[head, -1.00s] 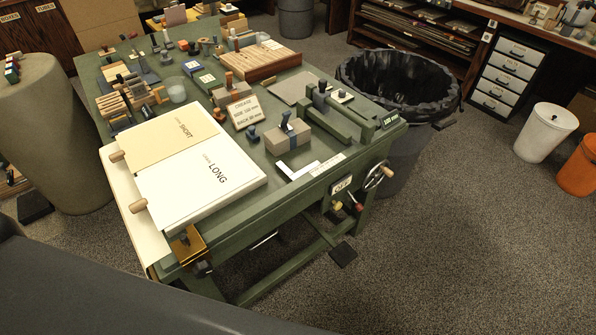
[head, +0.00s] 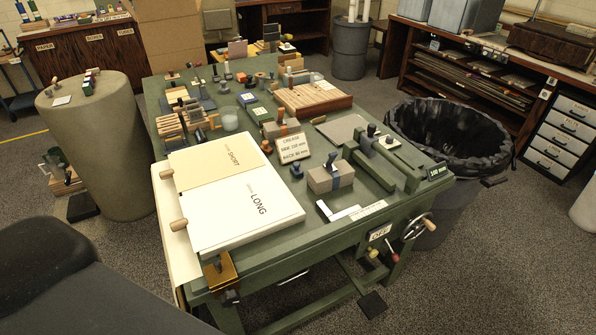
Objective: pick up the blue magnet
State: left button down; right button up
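I cannot tell for sure which thing is the blue magnet. Several small blue things show on the green workbench (head: 262,262). A small dark blue knobbed piece (head: 297,171) stands beside the crease sign. A grey-brown block (head: 322,180) with a blue band has a dark blue handle (head: 332,160) on top. Neither of my grippers is in view.
A white board marked LONG (head: 245,215) and a tan SHORT sheet (head: 215,163) cover the bench's near left. A round grey pedestal (head: 105,150) stands left with small items on top. A black-lined bin (head: 450,130) stands right.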

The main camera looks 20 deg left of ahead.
aim_at(297, 173)
jog(key=i+l, duration=0.2)
jog(key=l, duration=0.15)
jog(key=i+l, duration=0.2)
jog(key=l, duration=0.15)
jog(key=i+l, duration=0.2)
jog(key=l, duration=0.15)
jog(key=i+l, duration=0.2)
jog(key=l, duration=0.15)
jog(key=i+l+u, duration=0.2)
jog(key=l+u, duration=0.1)
jog(key=u, duration=0.95)
